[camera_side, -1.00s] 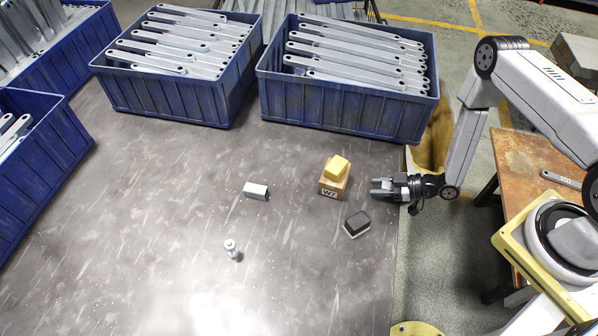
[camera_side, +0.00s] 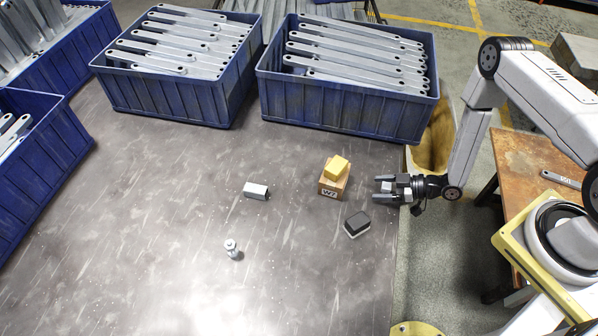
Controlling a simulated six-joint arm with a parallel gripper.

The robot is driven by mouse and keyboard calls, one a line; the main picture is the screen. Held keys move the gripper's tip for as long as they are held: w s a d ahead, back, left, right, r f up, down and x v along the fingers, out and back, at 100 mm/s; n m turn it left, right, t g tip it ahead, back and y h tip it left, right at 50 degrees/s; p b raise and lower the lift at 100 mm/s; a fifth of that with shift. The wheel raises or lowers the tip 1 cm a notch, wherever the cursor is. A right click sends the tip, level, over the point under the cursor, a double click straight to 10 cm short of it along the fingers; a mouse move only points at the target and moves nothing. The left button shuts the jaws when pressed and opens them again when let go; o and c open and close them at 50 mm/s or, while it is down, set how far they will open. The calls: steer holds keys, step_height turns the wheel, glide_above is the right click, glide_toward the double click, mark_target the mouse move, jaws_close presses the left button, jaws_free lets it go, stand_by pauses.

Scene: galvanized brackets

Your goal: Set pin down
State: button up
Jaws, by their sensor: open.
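A small silvery metal pin (camera_side: 232,249) with a rounded head stands on the dark grey table (camera_side: 150,200), front and left of the middle. My gripper (camera_side: 378,188) is at the table's right edge, well to the right of the pin and apart from it. Its two dark fingers point left and are spread open. No pin shows between them.
A wooden block marked W2 (camera_side: 331,188) with a yellow block (camera_side: 337,167) on top stands just left of my gripper. Blue crates (camera_side: 345,115) of brackets line the back and left.

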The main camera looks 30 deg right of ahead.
steer(key=v, duration=0.7)
stand_by(0.3)
stand_by(0.5)
